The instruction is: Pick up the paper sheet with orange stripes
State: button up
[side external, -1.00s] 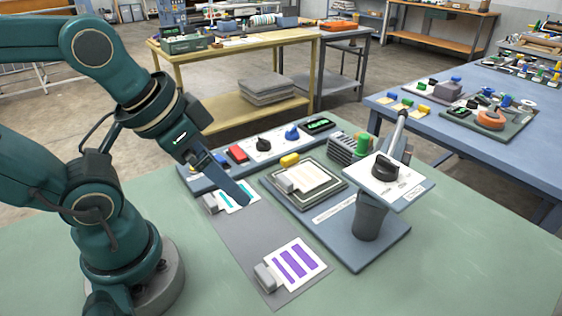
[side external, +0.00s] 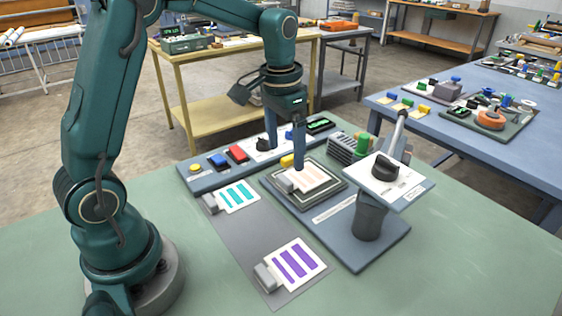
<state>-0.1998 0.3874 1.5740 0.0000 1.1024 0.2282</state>
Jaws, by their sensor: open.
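The paper sheet with faint orange stripes (side external: 312,177) lies on the dark-edged square plate (side external: 330,193) of the press. A small grey block (side external: 287,184) sits at the sheet's left edge. My gripper (side external: 285,157) points down with its two fingers spread apart and nothing between them. It is over the back left side of the plate. The nearer finger overlaps the sheet's back edge in the picture, and I cannot tell whether it touches. The finger also partly hides a yellow knob (side external: 287,161) behind the sheet.
A teal-striped sheet (side external: 238,195) and a purple-striped sheet (side external: 297,263) lie on a grey mat (side external: 240,237), each with a grey block. A control strip (side external: 206,178) with buttons runs behind. A tilted panel with a black knob (side external: 386,167) stands right of the plate.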

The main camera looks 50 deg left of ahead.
aim_at(282, 180)
jog(key=shift+g, duration=0.4)
jog(key=f, duration=0.6)
jog(key=shift+s+a+f, duration=0.15)
jog(key=shift+a+f, duration=0.05)
jog(key=shift+a, duration=0.2)
jog(key=shift+f, duration=0.7)
jog(key=c, duration=1.4)
jog(key=shift+c, duration=0.2)
jog(key=shift+r, duration=0.15)
